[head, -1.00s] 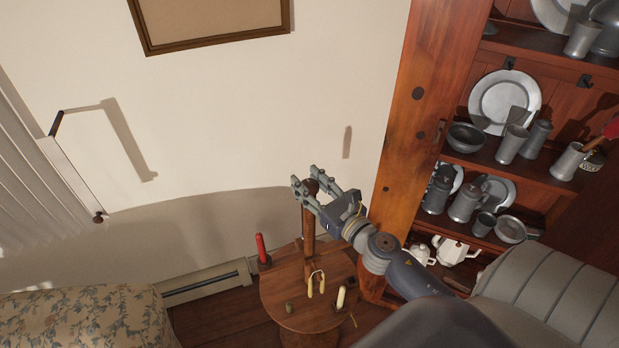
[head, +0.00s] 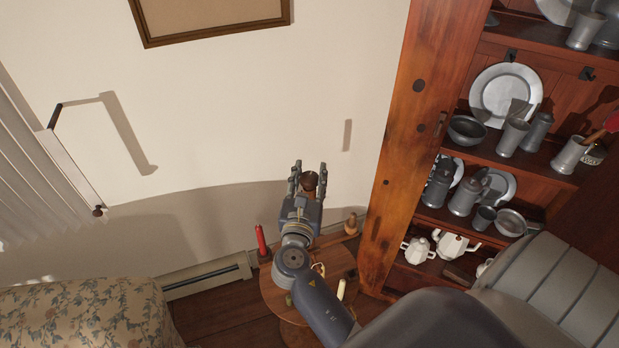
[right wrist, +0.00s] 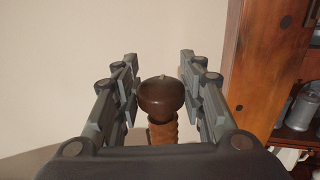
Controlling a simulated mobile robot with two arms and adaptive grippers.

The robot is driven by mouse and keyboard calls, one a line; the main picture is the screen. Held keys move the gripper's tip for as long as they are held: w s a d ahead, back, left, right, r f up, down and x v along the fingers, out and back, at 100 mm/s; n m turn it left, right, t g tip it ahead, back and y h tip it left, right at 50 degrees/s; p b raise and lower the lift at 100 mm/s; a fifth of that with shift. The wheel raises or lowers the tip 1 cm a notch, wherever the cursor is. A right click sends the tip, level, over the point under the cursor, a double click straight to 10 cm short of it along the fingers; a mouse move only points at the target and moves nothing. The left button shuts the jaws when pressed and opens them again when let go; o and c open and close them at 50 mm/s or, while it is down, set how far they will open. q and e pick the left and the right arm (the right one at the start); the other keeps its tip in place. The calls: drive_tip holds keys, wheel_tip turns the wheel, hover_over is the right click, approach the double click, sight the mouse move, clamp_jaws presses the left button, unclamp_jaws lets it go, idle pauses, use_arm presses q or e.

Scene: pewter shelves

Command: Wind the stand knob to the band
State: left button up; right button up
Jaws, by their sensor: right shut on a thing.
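The dark brown round stand knob (right wrist: 161,96) sits in the right wrist view on top of a lighter, ridged wooden post (right wrist: 163,132). In the head view the knob (head: 310,181) shows between my right gripper's fingers. My right gripper (head: 308,170) is shut on the knob, one finger on each side of it. The round wooden stand top (head: 346,262) is below, partly covered by my right arm, and the post is hidden there. I cannot make out a band in either view. My left gripper is not in view.
A red candle (head: 261,240) and a pale candle (head: 341,289) are at the stand. A small wooden piece (head: 352,222) is at its back right. A cupboard (head: 410,130) with pewter stands at the right, a patterned couch (head: 85,315) at the lower left.

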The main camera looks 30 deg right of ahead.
drive_tip(key=shift+m+g+h, duration=0.3)
drive_tip(key=shift+h, duration=0.1)
drive_tip(key=o, duration=1.1)
